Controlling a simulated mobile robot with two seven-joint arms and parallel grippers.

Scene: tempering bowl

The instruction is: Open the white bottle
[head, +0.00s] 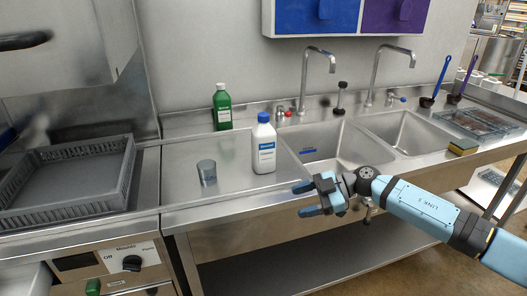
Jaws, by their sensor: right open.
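The white bottle (264,150) stands upright on the steel counter, left of the sinks. Its blue cap (263,117) is on top, and a blue and white label is on its front. My right gripper (303,198) is in front of the counter's front edge, to the right of and below the bottle. Its two blue fingers are apart with nothing between them, and it does not touch the bottle. My left gripper is not in view.
A green bottle (222,108) stands behind and left of the white bottle. Two sinks (328,143) with tall taps lie to the right. A sponge (463,147) sits at the right front edge. A grey rack (68,178) is at the left.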

